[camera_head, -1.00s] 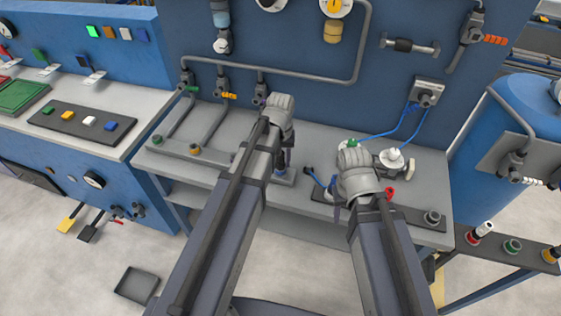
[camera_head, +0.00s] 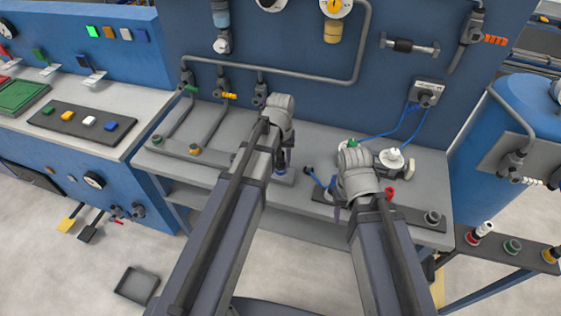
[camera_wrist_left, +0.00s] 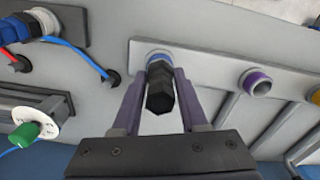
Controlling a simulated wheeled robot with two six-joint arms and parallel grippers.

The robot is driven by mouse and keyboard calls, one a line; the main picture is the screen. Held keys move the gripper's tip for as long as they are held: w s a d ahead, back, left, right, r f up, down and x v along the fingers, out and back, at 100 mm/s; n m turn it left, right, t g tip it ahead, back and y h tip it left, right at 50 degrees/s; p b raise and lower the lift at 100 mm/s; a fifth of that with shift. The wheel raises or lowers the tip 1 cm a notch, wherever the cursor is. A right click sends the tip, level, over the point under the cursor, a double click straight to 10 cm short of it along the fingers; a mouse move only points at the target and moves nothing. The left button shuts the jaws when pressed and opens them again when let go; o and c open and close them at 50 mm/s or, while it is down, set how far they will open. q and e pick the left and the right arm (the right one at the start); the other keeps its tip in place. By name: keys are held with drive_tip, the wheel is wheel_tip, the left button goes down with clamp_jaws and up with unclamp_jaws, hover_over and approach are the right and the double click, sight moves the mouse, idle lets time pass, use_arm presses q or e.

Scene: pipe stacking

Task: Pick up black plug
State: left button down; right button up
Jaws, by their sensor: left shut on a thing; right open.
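A black plug (camera_wrist_left: 160,90) with a ribbed, faceted body sits between the purple fingers of my left gripper (camera_wrist_left: 158,96) in the left wrist view. The gripper is shut on it. The plug's far end is at a blue-ringed fitting (camera_wrist_left: 158,58) on a grey plate; I cannot tell whether it is seated in it. In the head view my left gripper (camera_head: 282,160) points down at the bench, and my arm hides most of the plug. My right gripper (camera_head: 336,210) is open above the bench, its fingers mostly hidden by its wrist.
A purple-ringed pipe end (camera_wrist_left: 258,82) is beside the blue-ringed fitting. Blue (camera_wrist_left: 70,50) and red cables with black ends lie on the other side. A white disc with a green knob (camera_wrist_left: 28,132) is nearby. Pipes (camera_head: 290,75) run along the blue back panel.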

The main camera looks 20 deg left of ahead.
use_arm(q)
wheel_tip(320, 180, up, 10)
drive_tip(key=p, duration=1)
wheel_tip(320, 180, up, 8)
drive_tip(key=p, duration=0.8)
wheel_tip(320, 180, down, 8)
drive_tip(key=b, duration=0.7)
drive_tip(key=shift+r+b, duration=0.15)
drive_tip(key=shift+b, duration=0.15)
drive_tip(key=shift+r, duration=0.2)
drive_tip(key=shift+d, duration=0.15)
